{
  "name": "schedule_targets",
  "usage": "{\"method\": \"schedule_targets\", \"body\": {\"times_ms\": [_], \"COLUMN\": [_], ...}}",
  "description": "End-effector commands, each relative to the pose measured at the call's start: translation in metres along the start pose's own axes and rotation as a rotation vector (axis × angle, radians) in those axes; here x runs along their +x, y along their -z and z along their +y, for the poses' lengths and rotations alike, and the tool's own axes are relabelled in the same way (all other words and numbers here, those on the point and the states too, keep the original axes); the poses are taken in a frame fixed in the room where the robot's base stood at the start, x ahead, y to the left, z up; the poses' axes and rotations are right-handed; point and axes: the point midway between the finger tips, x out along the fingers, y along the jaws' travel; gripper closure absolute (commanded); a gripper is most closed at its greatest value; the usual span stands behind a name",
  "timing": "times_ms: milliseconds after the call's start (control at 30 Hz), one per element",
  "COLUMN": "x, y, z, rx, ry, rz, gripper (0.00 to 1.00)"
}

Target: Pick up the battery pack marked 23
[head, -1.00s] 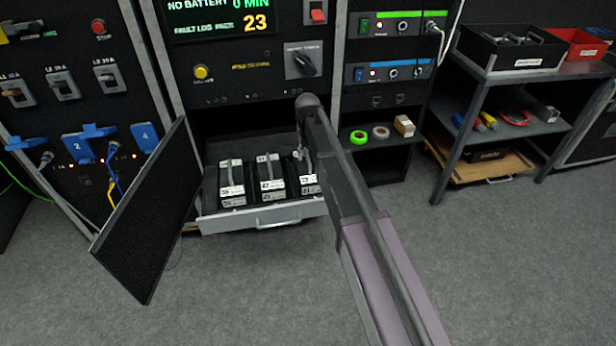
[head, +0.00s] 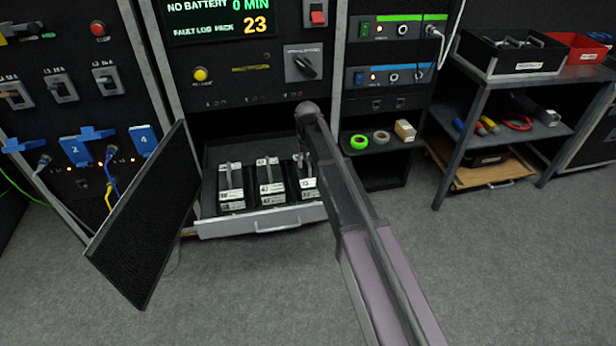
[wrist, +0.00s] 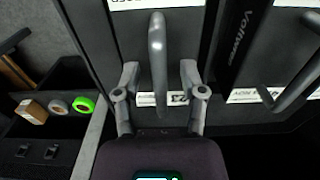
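Three dark battery packs with grey handles and white labels stand in a row in an open drawer (head: 262,226). The left pack (head: 231,187) and middle pack (head: 270,182) are in clear view. The right pack (head: 309,188) is partly hidden by my arm, and its number is too small to read surely. My gripper (wrist: 158,88) is over this right pack. In the wrist view its two fingers are spread, one on each side of the pack's upright handle (wrist: 157,50), with gaps to it. The handle is not gripped.
A display (head: 220,18) reads "FAULT LOG PACK 23". An open black door (head: 145,215) stands left of the drawer. A shelf with tape rolls (head: 381,138) and a small box is to the right, then a grey cart (head: 465,150). The floor in front is clear.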

Motion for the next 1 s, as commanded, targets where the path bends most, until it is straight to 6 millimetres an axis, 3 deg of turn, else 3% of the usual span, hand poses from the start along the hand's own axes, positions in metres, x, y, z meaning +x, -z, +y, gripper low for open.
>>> {"method": "schedule_targets", "body": {"times_ms": [33, 133, 667, 1000], "x": [0.000, 0.000, -0.001, -0.013], "y": [0.000, 0.000, 0.000, 0.000], "z": [0.000, 0.000, 0.000, 0.001], "rx": [0.000, 0.000, 0.000, 0.001], "ry": [0.000, 0.000, 0.000, 0.000], "rz": [0.000, 0.000, 0.000, 0.000], "gripper": [0.70, 1.00, 1.00, 1.00]}}
